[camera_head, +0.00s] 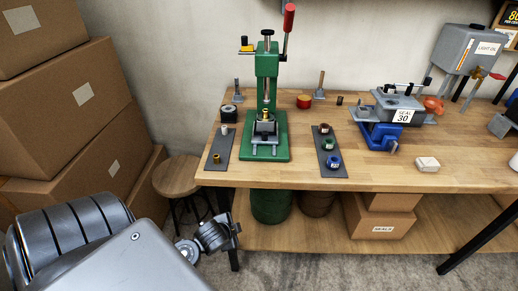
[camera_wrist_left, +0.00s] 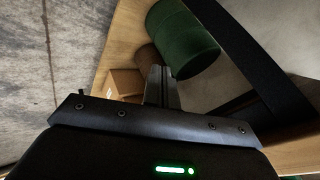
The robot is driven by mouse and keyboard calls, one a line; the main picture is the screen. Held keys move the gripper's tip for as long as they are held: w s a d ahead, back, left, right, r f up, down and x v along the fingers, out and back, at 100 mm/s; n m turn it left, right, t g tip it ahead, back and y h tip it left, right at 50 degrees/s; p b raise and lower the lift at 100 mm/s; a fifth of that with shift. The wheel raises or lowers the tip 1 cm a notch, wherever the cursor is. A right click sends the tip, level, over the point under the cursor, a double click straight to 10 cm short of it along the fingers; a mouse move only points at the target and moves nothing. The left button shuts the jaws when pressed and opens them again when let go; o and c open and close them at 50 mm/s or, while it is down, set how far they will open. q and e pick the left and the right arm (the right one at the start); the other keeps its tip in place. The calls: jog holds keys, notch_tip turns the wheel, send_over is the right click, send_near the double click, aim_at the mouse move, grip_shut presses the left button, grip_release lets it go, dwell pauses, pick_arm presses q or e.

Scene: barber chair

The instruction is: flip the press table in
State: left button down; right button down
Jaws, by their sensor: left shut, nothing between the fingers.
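A green press (camera_head: 267,95) with a red-knobbed lever (camera_head: 289,18) stands on the wooden workbench. Its press table (camera_head: 266,128) looks like the dark block low on the press under the ram, with a small brass-coloured part (camera_head: 266,115) on it. Whether the table is swung in or out is hard to tell. My left gripper (camera_head: 236,230) is below and left of the press, in front of the bench's front edge, apart from the press. In the left wrist view its fingers (camera_wrist_left: 160,85) are together and empty. My right gripper is not in view.
Dark mats flank the press: the left one (camera_head: 214,160) bears small parts, the right one (camera_head: 333,168) bears small round pieces. Below are a green drum (camera_head: 271,205) and a carton (camera_head: 378,222). A stool (camera_head: 178,176) and large boxes (camera_head: 60,115) stand left.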

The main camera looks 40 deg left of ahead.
aim_at(263, 137)
pick_arm(q)
jog(key=w+a+r+m+t, duration=0.1)
jog(key=w+r+m+t, duration=0.1)
jog(key=r, duration=0.6)
jog(key=w+a+r+m+t, duration=0.1)
jog(key=w+r+m+t, duration=0.1)
jog(key=r, duration=0.7)
jog(key=w+a+r+m+t+b, duration=0.1)
jog(key=w+r+m, duration=0.3)
jog(key=r, duration=0.4)
jog(key=shift+a+r+t, duration=0.25)
jog(key=shift+a+t, duration=0.3)
jog(key=shift+t, duration=0.25)
jog(key=shift+w+a+m, duration=0.15)
jog(key=shift+w+m, duration=0.15)
jog(key=shift+w, duration=0.15)
jog(key=p+x, duration=0.1)
jog(key=x, duration=0.3)
jog(key=p+x, duration=0.2)
jog(key=x, duration=0.2)
jog(key=r+p+x, duration=0.1)
jog(key=x, duration=0.4)
jog(key=shift+w, duration=0.15)
jog(key=shift+a, duration=0.15)
